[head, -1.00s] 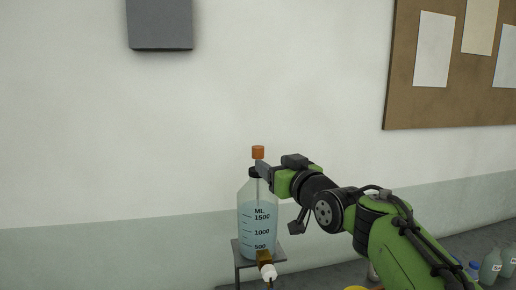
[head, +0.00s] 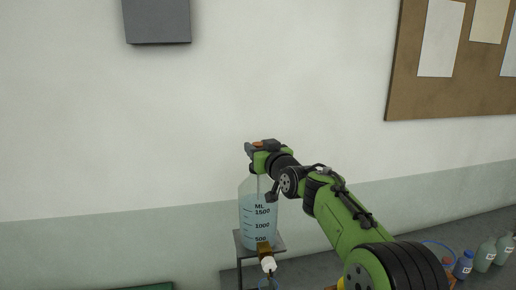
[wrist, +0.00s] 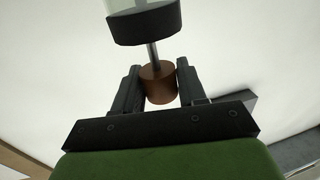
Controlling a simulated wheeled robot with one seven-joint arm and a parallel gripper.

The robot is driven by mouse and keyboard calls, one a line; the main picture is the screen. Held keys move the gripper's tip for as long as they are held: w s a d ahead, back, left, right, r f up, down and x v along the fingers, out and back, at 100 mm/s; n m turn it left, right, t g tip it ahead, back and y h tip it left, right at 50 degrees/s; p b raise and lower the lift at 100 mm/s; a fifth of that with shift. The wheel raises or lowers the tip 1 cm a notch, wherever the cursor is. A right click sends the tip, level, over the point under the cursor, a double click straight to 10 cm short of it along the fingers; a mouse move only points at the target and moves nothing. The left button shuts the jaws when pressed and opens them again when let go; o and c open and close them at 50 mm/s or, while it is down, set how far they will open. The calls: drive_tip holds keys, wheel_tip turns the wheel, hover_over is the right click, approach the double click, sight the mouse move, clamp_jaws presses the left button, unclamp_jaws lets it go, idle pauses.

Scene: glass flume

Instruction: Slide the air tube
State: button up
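A clear bottle (head: 258,222) with ML marks holds pale blue liquid and stands upright on a small stand. In the wrist view its black stopper (wrist: 145,25) shows at the top. A thin air tube (wrist: 152,54) runs from the stopper to an orange-brown cap (wrist: 159,83). The cap also shows at the gripper in the head view (head: 258,144). My gripper (wrist: 157,78) has one finger on each side of the cap, very close to it. Whether both fingers press on the cap is not clear. In the head view the gripper hides most of the stopper and tube.
The grey stand (head: 240,246) carries the bottle, with a white-ended outlet (head: 268,264) low at its front. A blue-capped bottle (head: 463,266) and other bottles stand at the lower right. The wall (head: 120,130) is close behind; the air above is free.

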clamp_jaws()
wheel_tip(320, 180, down, 4)
drive_tip(key=b, duration=0.4)
drive_tip(key=shift+o, duration=1.1)
unclamp_jaws()
drive_tip(key=o, duration=0.3)
drive_tip(key=shift+r, duration=0.15)
drive_tip(key=b+v, duration=0.5)
drive_tip(key=v, duration=1)
drive_tip(key=shift+s+b, duration=0.35)
